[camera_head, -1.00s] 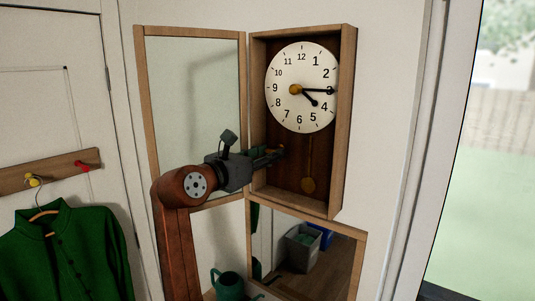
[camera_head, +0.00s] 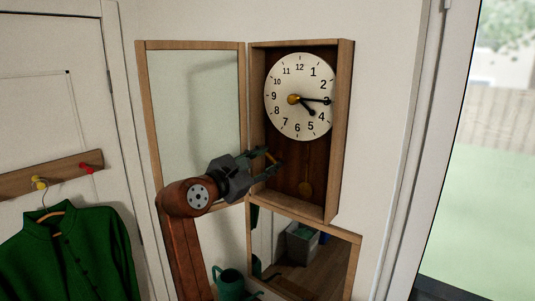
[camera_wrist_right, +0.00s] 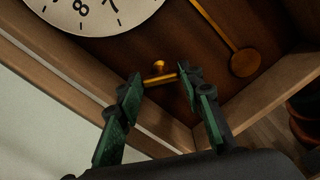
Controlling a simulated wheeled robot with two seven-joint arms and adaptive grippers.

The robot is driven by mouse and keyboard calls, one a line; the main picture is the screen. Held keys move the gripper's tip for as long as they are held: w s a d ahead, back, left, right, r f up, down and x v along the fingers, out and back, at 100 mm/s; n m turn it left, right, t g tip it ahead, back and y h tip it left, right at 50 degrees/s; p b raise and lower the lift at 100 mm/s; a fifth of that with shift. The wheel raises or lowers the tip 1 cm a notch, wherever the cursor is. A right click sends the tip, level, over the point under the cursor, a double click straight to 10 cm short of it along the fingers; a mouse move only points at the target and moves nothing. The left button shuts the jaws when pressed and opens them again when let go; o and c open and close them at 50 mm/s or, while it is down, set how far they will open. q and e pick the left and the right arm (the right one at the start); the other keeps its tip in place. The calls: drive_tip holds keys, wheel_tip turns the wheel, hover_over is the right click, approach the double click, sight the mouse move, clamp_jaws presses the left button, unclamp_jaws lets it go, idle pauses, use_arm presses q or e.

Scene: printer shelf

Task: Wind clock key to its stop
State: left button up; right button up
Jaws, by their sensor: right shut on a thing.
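The wall clock (camera_head: 342,120) has a white dial (camera_head: 297,120) in an open wooden case. Its hands show a little past quarter past four. The small brass key (camera_wrist_right: 158,79) is a crossbar on a knob low in the case, left of the pendulum (camera_wrist_right: 244,62). My right gripper (camera_head: 268,161) reaches into the case from the left. In the wrist view my right gripper (camera_wrist_right: 159,80) has its green-padded fingers shut on the two ends of the crossbar, which lies slightly tilted there. My left gripper is not in view.
The glass case door (camera_head: 195,120) stands open to the left, close behind my right arm. Below the clock hangs a mirror (camera_head: 357,265) with a wooden frame. A green watering can (camera_head: 229,284) is low down. A green jacket (camera_head: 72,255) hangs at left.

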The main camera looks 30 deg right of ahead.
drive_tip(key=m+p, duration=0.1)
drive_tip(key=m, duration=0.3)
drive_tip(key=shift+m+p, duration=0.3)
drive_tip(key=shift+p, duration=0.1)
drive_tip(key=m, duration=0.5)
drive_tip(key=shift+s+f+p, duration=0.1)
drive_tip(key=shift+p, duration=0.3)
drive_tip(key=m, duration=0.6)
drive_tip(key=shift+f, duration=0.1)
drive_tip(key=m+b, duration=0.1)
drive_tip(key=m, duration=0.5)
drive_tip(key=shift+f, duration=0.15)
drive_tip(key=m+b, duration=0.1)
drive_tip(key=m, duration=0.2)
drive_tip(key=m+b, duration=0.1)
drive_tip(key=m, duration=0.2)
drive_tip(key=shift+w+f+m, duration=0.1)
drive_tip(key=shift+w+m, duration=0.1)
drive_tip(key=shift+m, duration=0.1)
drive_tip(key=m+b, duration=0.2)
drive_tip(key=m, duration=0.7)
drive_tip(key=m+b, duration=0.2)
drive_tip(key=m, duration=0.8)
drive_tip(key=shift+w+r+b, duration=0.15)
drive_tip(key=shift+r+b, duration=0.05)
drive_tip(key=shift+b, duration=0.1)
